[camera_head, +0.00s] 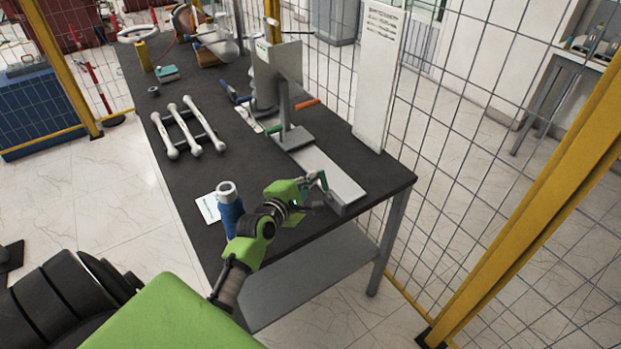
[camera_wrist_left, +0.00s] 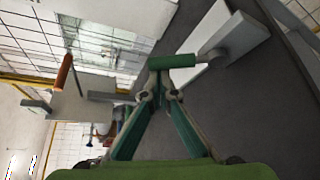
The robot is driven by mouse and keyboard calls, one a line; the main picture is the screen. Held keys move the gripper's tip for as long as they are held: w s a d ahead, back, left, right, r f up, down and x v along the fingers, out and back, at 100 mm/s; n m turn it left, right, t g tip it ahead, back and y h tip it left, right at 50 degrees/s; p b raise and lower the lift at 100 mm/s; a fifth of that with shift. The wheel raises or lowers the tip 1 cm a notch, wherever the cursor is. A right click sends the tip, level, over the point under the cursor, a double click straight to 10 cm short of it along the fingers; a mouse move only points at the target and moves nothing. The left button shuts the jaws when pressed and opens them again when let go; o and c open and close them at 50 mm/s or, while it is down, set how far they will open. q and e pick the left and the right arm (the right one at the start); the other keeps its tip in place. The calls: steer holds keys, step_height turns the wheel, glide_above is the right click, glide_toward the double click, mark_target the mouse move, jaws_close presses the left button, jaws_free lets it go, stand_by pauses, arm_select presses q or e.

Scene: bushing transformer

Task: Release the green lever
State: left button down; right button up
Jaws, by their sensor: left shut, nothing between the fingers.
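The green lever handle (camera_wrist_left: 172,61) is a short dark-green cylinder in the left wrist view, joined by a grey link to a metal block. In the head view a thin green part, likely this lever (camera_head: 322,181), stands at the near end of the grey plate. My left gripper (camera_wrist_left: 158,95) is shut and empty. Its green fingers converge just short of the handle in the wrist view; whether they touch it I cannot tell. In the head view my left gripper (camera_head: 306,193) is beside the lever, over the table's near end. My right gripper is not in view.
The grey plate (camera_head: 322,166) lies on the dark table (camera_head: 225,170) before an upright metal stand (camera_head: 287,110). An orange handle (camera_head: 306,104) is beyond it. A blue bottle-like object (camera_head: 231,212) stands left of my gripper. White bushings (camera_head: 178,123) lie farther back. Wire fencing borders the right side.

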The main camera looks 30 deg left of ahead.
mark_target(322, 175)
arm_select(q)
steer(key=d+m, duration=0.1)
steer(key=d+m+t+y+b, duration=0.1)
steer(key=shift+s+r+m, duration=0.3)
steer(key=shift+s+r, duration=0.1)
steer(key=shift+s+d+r+m+t, duration=0.1)
steer(key=shift+d+r+m+t, duration=0.2)
steer(key=shift+t, duration=0.1)
steer(key=shift+s+d, duration=0.1)
steer(key=shift+d, duration=0.25)
